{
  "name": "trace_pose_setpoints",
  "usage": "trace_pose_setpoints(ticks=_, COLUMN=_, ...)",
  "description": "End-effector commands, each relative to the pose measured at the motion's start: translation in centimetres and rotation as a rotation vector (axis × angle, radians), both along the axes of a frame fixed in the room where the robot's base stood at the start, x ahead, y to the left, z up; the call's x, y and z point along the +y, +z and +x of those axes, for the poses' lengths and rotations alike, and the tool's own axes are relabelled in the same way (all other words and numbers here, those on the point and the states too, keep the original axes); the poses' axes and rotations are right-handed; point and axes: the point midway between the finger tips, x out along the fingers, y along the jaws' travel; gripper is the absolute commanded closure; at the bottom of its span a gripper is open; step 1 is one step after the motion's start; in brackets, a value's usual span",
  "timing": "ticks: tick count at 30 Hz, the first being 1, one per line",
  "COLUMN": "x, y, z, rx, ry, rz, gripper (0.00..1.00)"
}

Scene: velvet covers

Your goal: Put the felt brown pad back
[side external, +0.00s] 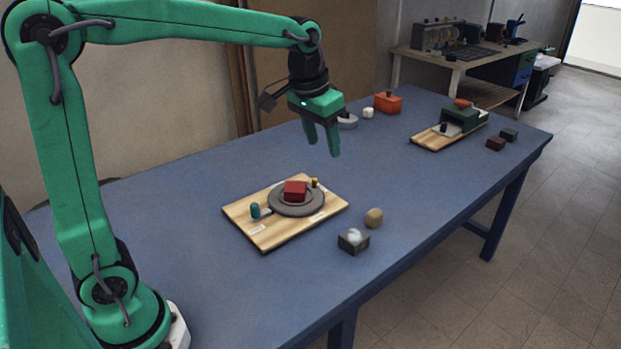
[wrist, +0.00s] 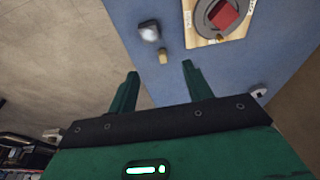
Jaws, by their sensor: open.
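A small tan-brown rounded piece (side external: 374,218), which may be the felt brown pad, sits on the blue table right of the near wooden board (side external: 265,239). It also shows in the wrist view (wrist: 163,56), ahead of the fingertips. A dark brown block (side external: 495,143) lies near the table's far right edge; I cannot tell which brown piece is felt. The board carries a grey round disc (side external: 278,206) with a red block (side external: 295,191) on top. My gripper (side external: 322,147) is open and empty, high above the table, apart from everything.
A dark block with a pale top (side external: 353,240) stands beside the tan piece. A teal peg (side external: 255,210) stands on the board. A second board (side external: 430,142) carries a green device (side external: 460,119). An orange box (side external: 388,103) stands behind. The middle of the table is clear.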

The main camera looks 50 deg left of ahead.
Motion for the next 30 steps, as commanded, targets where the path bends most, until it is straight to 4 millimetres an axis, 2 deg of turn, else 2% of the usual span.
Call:
trace_pose_setpoints(ticks=3, x=0.2, y=0.8, z=-2.9, rx=-0.036, ry=0.000, rz=0.000, gripper=0.50)
trace_pose_setpoints(ticks=10, x=0.4, y=1.2, z=-8.2, rx=-0.096, ry=0.001, rz=0.001, gripper=0.50)
trace_pose_setpoints(ticks=21, x=0.7, y=-0.6, z=-16.1, rx=-0.194, ry=0.001, rz=0.003, gripper=0.50)
trace_pose_setpoints(ticks=25, x=0.7, y=-1.7, z=-18.2, rx=-0.222, ry=0.001, rz=0.003, gripper=0.50)
trace_pose_setpoints(ticks=30, x=0.8, y=-2.7, z=-19.7, rx=-0.245, ry=0.001, rz=0.004, gripper=0.50)
